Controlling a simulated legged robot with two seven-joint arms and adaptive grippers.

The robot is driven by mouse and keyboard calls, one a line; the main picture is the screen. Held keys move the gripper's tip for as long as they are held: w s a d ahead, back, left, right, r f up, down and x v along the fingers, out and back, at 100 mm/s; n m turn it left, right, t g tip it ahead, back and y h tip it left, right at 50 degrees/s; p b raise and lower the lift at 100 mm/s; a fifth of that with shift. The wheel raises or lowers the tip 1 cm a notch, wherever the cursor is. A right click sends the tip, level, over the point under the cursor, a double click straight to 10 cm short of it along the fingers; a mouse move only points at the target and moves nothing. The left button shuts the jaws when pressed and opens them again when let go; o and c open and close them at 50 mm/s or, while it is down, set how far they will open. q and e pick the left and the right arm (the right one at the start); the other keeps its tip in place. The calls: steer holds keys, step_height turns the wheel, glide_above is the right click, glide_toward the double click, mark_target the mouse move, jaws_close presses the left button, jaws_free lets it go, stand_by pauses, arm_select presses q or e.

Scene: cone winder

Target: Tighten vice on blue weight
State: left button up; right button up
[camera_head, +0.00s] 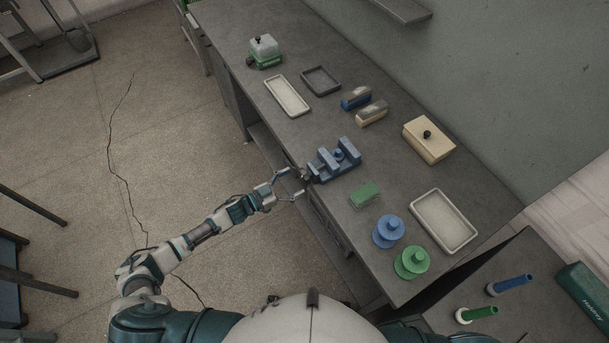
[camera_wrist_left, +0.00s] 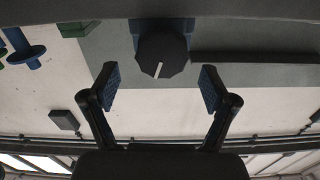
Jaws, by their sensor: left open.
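A blue vice (camera_head: 347,169) stands near the front edge of the grey bench. A small round blue weight (camera_head: 339,155) sits between its jaws; whether both jaws touch it cannot be told. A dark faceted knob with a white line (camera_wrist_left: 162,54) is on the vice's near end, and it shows small in the head view (camera_head: 306,175). My left gripper (camera_head: 294,181) is open in front of the knob. In the left wrist view the left gripper's (camera_wrist_left: 158,82) fingers are spread either side of the knob, apart from it. My right gripper is out of view.
A green block (camera_head: 365,195), a blue spool (camera_head: 388,231) and a green spool (camera_head: 412,262) stand right of the vice. A white tray (camera_head: 445,221) and a beige box (camera_head: 428,140) lie behind. Brushes and trays lie farther left. Floor in front is clear.

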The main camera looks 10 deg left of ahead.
mark_target(301, 177)
arm_select(q)
steer(key=x, duration=0.3)
steer(key=shift+w, duration=0.4)
steer(key=shift+d, duration=0.55)
steer(key=c, duration=1)
steer(key=shift+f, duration=0.1)
steer(key=shift+c, duration=0.8)
